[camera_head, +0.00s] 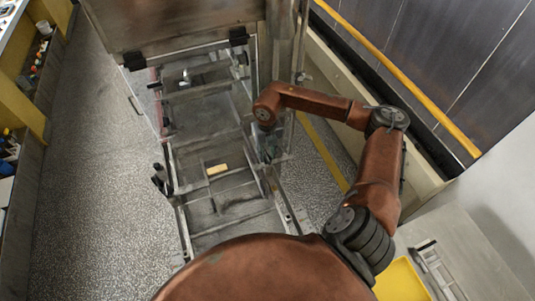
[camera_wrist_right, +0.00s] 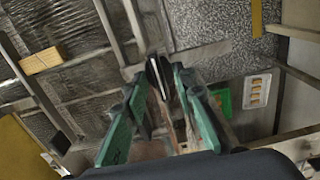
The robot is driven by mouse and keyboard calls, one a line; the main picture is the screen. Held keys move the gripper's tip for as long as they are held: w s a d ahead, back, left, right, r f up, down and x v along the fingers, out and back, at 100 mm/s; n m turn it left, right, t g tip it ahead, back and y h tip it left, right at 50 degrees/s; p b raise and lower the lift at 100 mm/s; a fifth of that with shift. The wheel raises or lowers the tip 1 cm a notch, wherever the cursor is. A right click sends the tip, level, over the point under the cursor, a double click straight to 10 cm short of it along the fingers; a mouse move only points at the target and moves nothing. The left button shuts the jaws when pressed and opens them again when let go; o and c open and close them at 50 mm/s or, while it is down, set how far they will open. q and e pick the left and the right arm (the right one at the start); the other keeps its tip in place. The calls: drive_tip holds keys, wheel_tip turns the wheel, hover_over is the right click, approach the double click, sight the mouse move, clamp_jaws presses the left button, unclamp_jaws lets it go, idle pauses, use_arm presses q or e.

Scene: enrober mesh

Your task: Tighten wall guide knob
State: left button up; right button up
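My right gripper (camera_head: 271,150) reaches down to the right side of the metal conveyor frame (camera_head: 180,215) in the head view; its fingers are small and dark there. In the right wrist view, the green fingers of my right gripper (camera_wrist_right: 157,84) are apart, with a dark, narrow knob-like part (camera_wrist_right: 158,76) between their tips. Whether the fingers touch it is unclear. Its far side and mounting are hidden. Dark knob-like parts (camera_head: 160,178) also stick out on the frame's left side. My left gripper is not in view.
A pale yellow block (camera_head: 217,169) lies on the mesh inside the frame. A steel housing (camera_head: 175,22) stands over the frame's far end. Shelves (camera_head: 22,150) line the left. A yellow-railed dark wall (camera_head: 440,60) is at right. The speckled floor at left is clear.

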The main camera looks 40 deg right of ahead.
sight(267, 156)
wheel_tip(267, 156, up, 12)
idle(0.7)
drive_tip(key=shift+f, duration=0.15)
wheel_tip(267, 156, down, 12)
drive_tip(key=shift+r, duration=0.1)
idle(0.5)
drive_tip(key=shift+r, duration=0.1)
